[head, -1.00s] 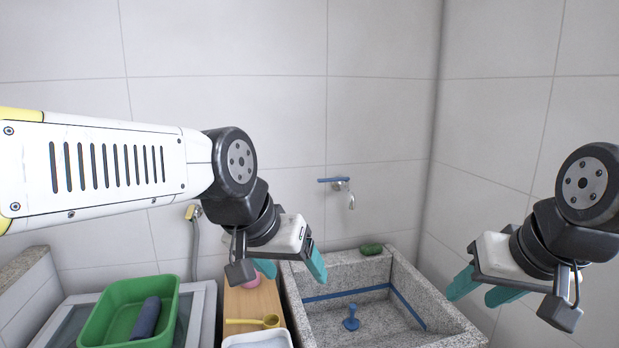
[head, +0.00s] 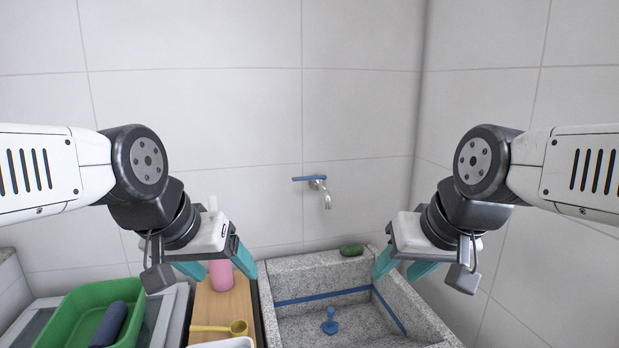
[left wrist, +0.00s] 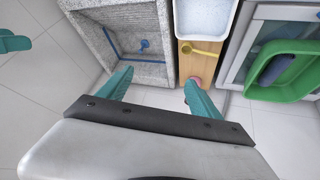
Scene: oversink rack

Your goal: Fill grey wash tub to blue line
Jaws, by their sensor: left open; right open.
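The grey speckled stone wash tub (head: 432,320) stands against the wall, with a blue line (head: 322,295) around its inside. A blue plug with an upright stem (head: 330,322) stands on its floor; whether it seals a drain is unclear. I see no water in the tub. The wall tap (head: 325,197) has a blue lever (head: 309,179) lying sideways, its spout above the tub's back. My left gripper (head: 220,267) is open and empty, left of the tub. My right gripper (head: 403,268) is open and empty above the tub's right rim. The left wrist view also shows the plug (left wrist: 144,43).
Left of the tub, a wooden board (head: 208,303) carries a pink bottle (head: 220,274), a yellow scoop (head: 238,328) and a white tray (head: 236,343). A green basin (head: 75,300) holds a dark roll (head: 108,325).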

